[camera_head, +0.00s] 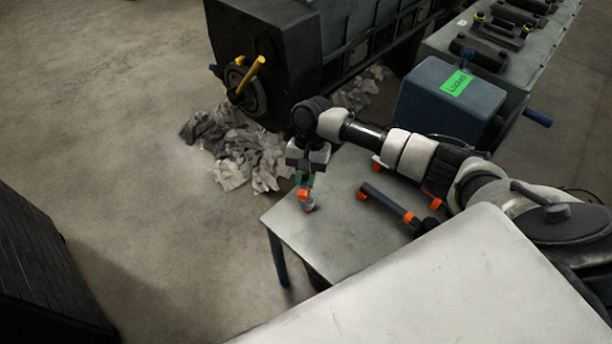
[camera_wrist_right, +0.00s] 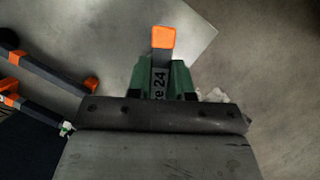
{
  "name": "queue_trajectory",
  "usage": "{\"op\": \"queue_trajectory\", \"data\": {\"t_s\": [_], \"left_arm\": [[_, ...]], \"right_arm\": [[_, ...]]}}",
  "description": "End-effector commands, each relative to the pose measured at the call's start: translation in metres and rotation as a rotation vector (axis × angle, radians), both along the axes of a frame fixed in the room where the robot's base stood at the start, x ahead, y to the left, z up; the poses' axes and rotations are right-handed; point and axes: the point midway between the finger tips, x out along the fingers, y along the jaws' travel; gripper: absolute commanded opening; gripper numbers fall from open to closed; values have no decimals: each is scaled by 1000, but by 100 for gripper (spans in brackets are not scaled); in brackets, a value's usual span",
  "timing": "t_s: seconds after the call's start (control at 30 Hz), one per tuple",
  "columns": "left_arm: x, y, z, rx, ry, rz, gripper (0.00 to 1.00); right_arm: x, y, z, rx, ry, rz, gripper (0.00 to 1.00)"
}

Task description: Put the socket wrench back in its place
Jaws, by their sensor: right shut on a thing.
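My right gripper (camera_head: 305,181) is over the left corner of the small grey table (camera_head: 340,240). In the right wrist view its green fingers (camera_wrist_right: 160,68) are shut on the socket wrench (camera_wrist_right: 163,38), a dark grey tool with an orange end and a marking that reads "24". In the head view the orange part of the socket wrench (camera_head: 303,194) shows just below the fingers. I cannot tell whether its lower end touches the tabletop. My left gripper is not in view.
A dark tool with orange ends (camera_head: 388,203) lies on the table, with more orange parts near my right arm. A blue-grey box with a green label (camera_head: 440,98) stands behind. Crumpled grey sheets (camera_head: 240,155) lie on the floor by the engine (camera_head: 290,45). A pale surface (camera_head: 450,290) is in front.

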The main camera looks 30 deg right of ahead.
Motion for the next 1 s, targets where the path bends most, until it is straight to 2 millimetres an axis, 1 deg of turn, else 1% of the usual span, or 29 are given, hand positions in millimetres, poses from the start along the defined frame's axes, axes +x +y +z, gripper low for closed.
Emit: {"op": "queue_trajectory", "data": {"t_s": [0.6,0.63,0.8,1.0], "left_arm": [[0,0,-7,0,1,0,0],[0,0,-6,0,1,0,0],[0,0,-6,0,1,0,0],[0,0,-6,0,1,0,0]], "right_arm": [[0,0,-22,1,0,0,0],[0,0,-22,1,-1,0,24],[0,0,-22,1,-1,0,50],[0,0,-22,0,0,0,51]]}}
